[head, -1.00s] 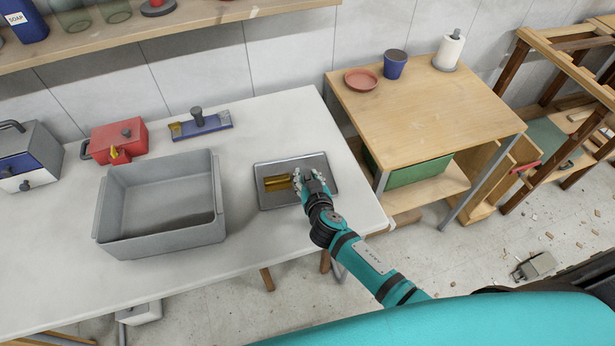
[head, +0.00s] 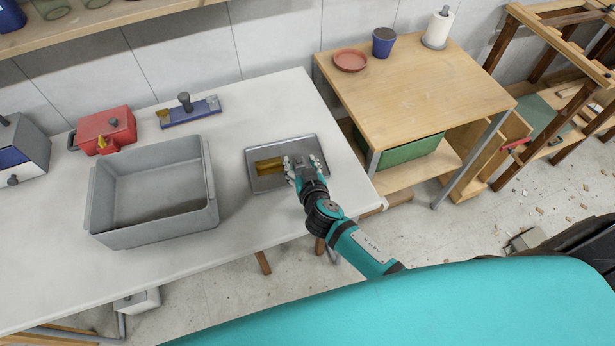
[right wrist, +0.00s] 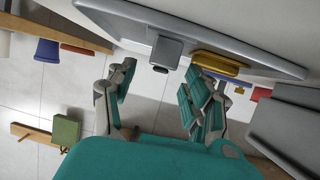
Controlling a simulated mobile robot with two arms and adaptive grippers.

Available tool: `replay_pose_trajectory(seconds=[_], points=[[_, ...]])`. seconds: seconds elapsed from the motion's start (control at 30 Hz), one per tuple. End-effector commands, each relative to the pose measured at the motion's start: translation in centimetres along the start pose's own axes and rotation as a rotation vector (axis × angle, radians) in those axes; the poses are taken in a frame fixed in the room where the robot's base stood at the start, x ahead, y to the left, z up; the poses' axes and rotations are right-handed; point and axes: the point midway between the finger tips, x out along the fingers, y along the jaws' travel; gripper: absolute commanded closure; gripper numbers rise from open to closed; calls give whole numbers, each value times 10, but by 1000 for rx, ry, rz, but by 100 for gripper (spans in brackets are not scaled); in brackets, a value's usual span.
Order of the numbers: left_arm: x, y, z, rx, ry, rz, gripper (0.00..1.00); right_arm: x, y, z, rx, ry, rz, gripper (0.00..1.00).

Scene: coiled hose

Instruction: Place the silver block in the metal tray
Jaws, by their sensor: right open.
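The metal tray (head: 256,184) lies flat on the white table, right of the grey bin. A gold block (head: 268,166) lies in its left part and also shows in the right wrist view (right wrist: 220,62). My right gripper (head: 305,162) is over the tray's right part, with its fingers spread. In the right wrist view the silver block (right wrist: 166,52) appears at the tray, beyond and between the open fingers (right wrist: 155,90). In the head view my gripper mostly hides this block. Exact contact between block and tray floor is hard to see. My left gripper is out of view.
A deep grey bin (head: 100,213) stands left of the tray. Behind it are a red box (head: 112,128) and a blue tool with a dark knob (head: 190,112). A wooden side table (head: 410,95) stands to the right. Table surface between bin and tray is clear.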

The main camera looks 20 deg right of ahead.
Motion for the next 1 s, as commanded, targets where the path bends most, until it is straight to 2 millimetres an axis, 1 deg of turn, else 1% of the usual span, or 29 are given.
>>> replay_pose_trajectory(seconds=[0.03, 0.2, 0.3, 0.43, 0.6, 1.0], points=[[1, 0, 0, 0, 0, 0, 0, -12, 0, 2, 2, -1, -1, 48], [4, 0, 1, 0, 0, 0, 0, -48, 0, 2, 2, -1, -1, 48], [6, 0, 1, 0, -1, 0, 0, -67, 0, 1, 2, 0, 0, 48], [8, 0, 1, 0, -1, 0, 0, -84, 0, 1, 0, 0, 0, 48], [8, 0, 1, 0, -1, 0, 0, -94, 1, 0, -1, 1, 1, 48], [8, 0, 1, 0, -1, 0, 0, -94, 0, -1, -1, 1, 1, 48]])
